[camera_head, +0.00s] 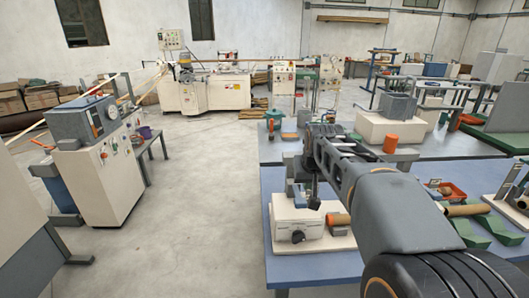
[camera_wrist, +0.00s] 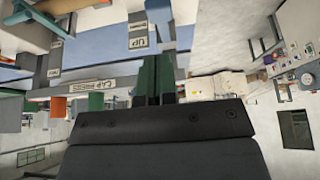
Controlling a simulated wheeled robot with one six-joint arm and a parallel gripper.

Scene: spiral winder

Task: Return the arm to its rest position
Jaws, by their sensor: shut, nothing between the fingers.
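My arm (camera_head: 360,180) reaches from the lower right of the head view out over the blue table. Its far end is over the table's left part, near a white box with a black knob, and is hard to make out against the dark parts there. In the wrist view my gripper (camera_wrist: 158,82) shows two dark green fingers close together, shut with nothing held. The wrist picture is upside down, with the blue table edge and its label plates at the top. No object touches the fingers in that view.
The blue table (camera_head: 315,268) carries the white box (camera_head: 290,218), a brown tube (camera_head: 338,219), green blocks (camera_head: 470,232) and a red tray (camera_head: 452,190). An orange cup (camera_head: 390,144) stands on the grey table behind. A control cabinet (camera_head: 95,180) stands left; the floor between is clear.

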